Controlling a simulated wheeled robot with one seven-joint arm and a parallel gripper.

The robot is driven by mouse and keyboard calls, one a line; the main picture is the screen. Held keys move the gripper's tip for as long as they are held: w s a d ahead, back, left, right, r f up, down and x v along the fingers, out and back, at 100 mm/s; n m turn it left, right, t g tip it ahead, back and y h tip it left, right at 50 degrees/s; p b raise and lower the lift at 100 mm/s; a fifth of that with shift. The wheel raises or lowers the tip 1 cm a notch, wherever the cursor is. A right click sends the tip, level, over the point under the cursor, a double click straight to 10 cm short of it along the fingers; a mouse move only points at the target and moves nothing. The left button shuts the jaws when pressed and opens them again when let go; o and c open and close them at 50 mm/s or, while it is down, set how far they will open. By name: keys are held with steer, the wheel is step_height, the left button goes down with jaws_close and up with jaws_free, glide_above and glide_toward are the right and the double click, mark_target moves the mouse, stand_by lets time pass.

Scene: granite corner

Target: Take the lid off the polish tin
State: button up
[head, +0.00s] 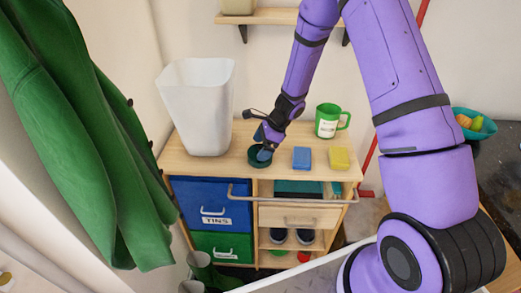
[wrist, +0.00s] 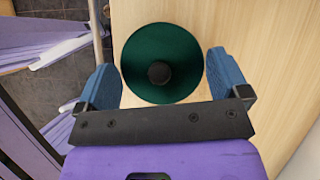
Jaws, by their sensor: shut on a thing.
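The polish tin (head: 257,161) is a low, round, dark green shape on the wooden top of the cabinet, left of the blue block. In the wrist view its round green lid (wrist: 160,42) faces me, with a dark knob (wrist: 159,73) in the middle. My gripper (head: 264,151) reaches down onto it from above. In the wrist view the blue fingers of my gripper (wrist: 162,72) are on either side of the lid, shut on it. The lid covers the tin body in that view, and I cannot tell whether there is a gap under it.
A white bin (head: 197,105) stands left of the tin. A blue block (head: 302,158), a yellow block (head: 339,158) and a green mug (head: 328,121) are to the right.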

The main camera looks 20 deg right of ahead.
steer(key=shift+r, duration=0.85)
steer(key=shift+s+d+r, duration=0.1)
steer(key=shift+s+r, duration=0.1)
steer(key=shift+r, duration=0.3)
steer(key=shift+s+d+r, duration=0.1)
steer(key=shift+s+r, duration=0.05)
steer(key=shift+r, duration=0.35)
steer(key=s+d+r, duration=0.1)
steer(key=s+d, duration=0.1)
steer(key=s, duration=0.5)
steer(key=s+d, duration=0.3)
steer(key=s, duration=0.4)
steer(key=w+d+r+m+t+h, duration=0.15)
steer(key=w+m, duration=0.35)
steer(key=w, duration=1.9)
steer(key=shift+t+y, duration=0.25)
steer(key=shift+t, duration=0.2)
steer(key=f, duration=0.9)
steer(key=shift+w+d, duration=0.2)
steer(key=shift+d, duration=0.15)
steer(key=shift+f, duration=0.15)
steer(key=o, duration=0.5)
steer(key=shift+o, duration=0.2)
